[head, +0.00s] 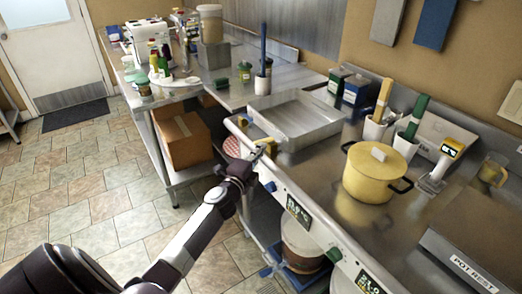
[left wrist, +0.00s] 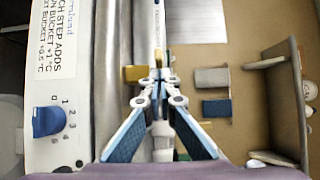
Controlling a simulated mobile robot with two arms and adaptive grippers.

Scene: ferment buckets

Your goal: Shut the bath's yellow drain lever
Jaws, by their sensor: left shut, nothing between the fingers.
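The yellow drain lever (head: 268,143) is a small yellow piece at the front of the metal bath (head: 318,133) in the head view. A yellow block (left wrist: 135,73), apparently the lever, shows just left of the fingers in the left wrist view. My left gripper (head: 260,153) is at the counter's front edge, close to the lever. Its fingers (left wrist: 159,55) are shut with nothing between them. Whether they touch the lever I cannot tell. Part of the lever is hidden by the gripper in the head view. My right gripper is not in view.
A blue knob (left wrist: 52,120) with a numbered dial sits on the front panel, left of the gripper in the wrist view. A yellow pot (head: 372,175) stands right of the bath. A cardboard box (head: 183,140) is on a lower shelf. Tiled floor (head: 95,205) is clear at left.

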